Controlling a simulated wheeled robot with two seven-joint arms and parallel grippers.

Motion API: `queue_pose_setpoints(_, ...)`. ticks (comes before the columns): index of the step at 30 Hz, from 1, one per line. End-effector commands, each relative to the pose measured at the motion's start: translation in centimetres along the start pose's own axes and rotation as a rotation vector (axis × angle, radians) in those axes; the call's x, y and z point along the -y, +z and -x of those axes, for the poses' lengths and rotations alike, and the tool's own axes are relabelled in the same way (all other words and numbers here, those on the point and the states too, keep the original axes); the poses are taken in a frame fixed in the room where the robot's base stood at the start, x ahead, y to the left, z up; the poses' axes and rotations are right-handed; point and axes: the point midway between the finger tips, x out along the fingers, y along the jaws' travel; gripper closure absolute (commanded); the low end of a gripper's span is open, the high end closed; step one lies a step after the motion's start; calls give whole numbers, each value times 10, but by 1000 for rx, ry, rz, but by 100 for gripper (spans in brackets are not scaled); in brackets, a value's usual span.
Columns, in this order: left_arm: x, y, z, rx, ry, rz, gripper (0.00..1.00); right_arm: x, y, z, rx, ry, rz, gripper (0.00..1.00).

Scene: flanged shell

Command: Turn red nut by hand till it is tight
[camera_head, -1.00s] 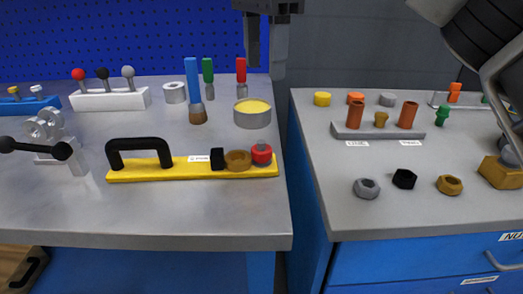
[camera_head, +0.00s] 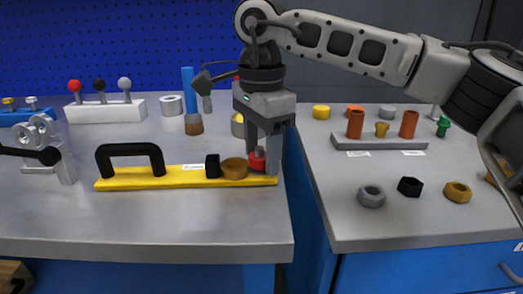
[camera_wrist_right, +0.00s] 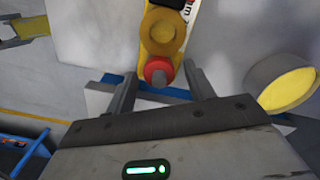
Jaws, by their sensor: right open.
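The red nut (camera_head: 257,159) sits at the right end of the yellow base bar (camera_head: 135,184), with a grey tip showing in the right wrist view (camera_wrist_right: 158,75). Beside it on the bar stand a brown round nut (camera_head: 234,169), a black square block (camera_head: 212,166) and a black arched handle (camera_head: 130,154). My right gripper (camera_head: 263,165) points down over the red nut, one finger on each side of it. Its open fingers (camera_wrist_right: 160,85) show a gap to the nut in the wrist view. My left gripper is not in view.
A yellow-topped round tin (camera_wrist_right: 285,85) stands close to my right gripper. A gap separates this table (camera_head: 150,225) from the right bench (camera_head: 400,215), which holds loose nuts. The table's front is clear.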

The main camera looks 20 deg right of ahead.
Motion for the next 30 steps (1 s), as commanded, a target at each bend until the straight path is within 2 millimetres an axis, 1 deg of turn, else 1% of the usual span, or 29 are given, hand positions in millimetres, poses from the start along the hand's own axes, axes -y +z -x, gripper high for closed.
queue_pose_setpoints(5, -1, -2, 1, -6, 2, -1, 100, 0, 0, 0, 0, 0, 0, 47)
queue_pose_setpoints(8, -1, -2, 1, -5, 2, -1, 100, 0, 0, 0, 0, 0, 0, 72)
queue_pose_setpoints(9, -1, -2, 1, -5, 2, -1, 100, 0, 0, 0, 0, 0, 0, 83)
queue_pose_setpoints(10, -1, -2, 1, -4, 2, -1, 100, 0, 0, 0, 0, 0, 0, 91)
queue_pose_setpoints(17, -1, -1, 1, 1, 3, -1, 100, 0, 0, 1, 1, 0, -7, 92)
queue_pose_setpoints(22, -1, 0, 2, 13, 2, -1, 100, 0, 0, 1, 1, 0, -49, 92)
queue_pose_setpoints(26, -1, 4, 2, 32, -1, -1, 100, 0, 0, 2, 2, 0, -118, 92)
queue_pose_setpoints(30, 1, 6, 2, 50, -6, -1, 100, -1, 0, 2, 2, 0, -226, 92)
